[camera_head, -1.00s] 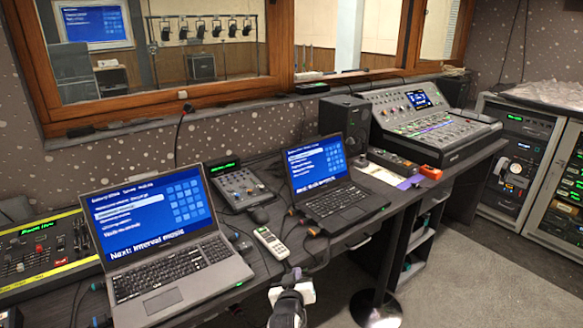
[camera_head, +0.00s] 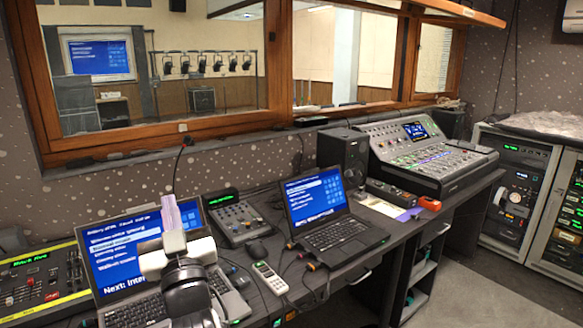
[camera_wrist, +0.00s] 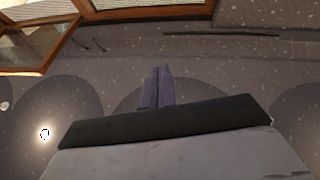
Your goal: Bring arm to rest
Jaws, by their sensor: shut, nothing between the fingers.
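My gripper (camera_head: 172,208) is raised in the head view, in front of the left laptop (camera_head: 112,255), hiding part of its screen and keyboard. Its fingers point upward and are closed together, with nothing between them. In the wrist view the two fingers (camera_wrist: 157,85) lie side by side against the speckled wall, beyond the dark edge of the gripper body. The yellow-edged lighting fader console (camera_head: 40,278) stands at the far left, apart from the gripper.
A second laptop (camera_head: 322,210), a small fader unit (camera_head: 238,220) and a white remote (camera_head: 270,278) sit on the desk. A large mixer (camera_head: 430,150) and black speaker (camera_head: 342,150) stand farther right. A wood-framed window (camera_head: 150,135) is behind; grey floor is open at right.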

